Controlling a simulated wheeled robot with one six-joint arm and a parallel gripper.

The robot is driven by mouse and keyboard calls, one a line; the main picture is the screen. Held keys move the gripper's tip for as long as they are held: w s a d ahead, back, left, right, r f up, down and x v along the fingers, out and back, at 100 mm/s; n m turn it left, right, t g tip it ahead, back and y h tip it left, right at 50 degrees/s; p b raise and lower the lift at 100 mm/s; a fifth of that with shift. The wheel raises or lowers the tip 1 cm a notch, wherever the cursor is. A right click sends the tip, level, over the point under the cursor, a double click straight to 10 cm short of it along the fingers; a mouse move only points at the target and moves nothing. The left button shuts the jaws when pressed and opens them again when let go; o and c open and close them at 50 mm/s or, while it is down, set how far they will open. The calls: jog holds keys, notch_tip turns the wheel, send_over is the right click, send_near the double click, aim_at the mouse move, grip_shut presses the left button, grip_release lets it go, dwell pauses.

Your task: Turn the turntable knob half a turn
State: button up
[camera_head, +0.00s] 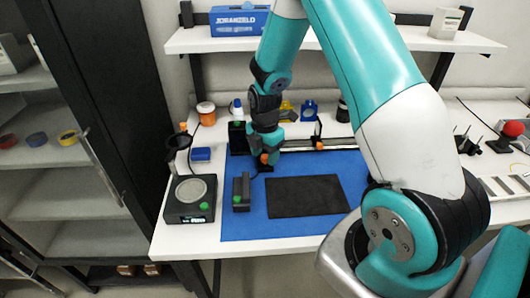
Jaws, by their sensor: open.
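The turntable itself is mostly hidden behind my gripper and wrist.
A dark device with a round grey plate (190,189) stands at the bench's front left.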

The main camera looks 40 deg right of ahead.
jog(key=shift+f, duration=0.2)
jog(key=shift+c, duration=0.2)
jog(key=c, duration=0.9)
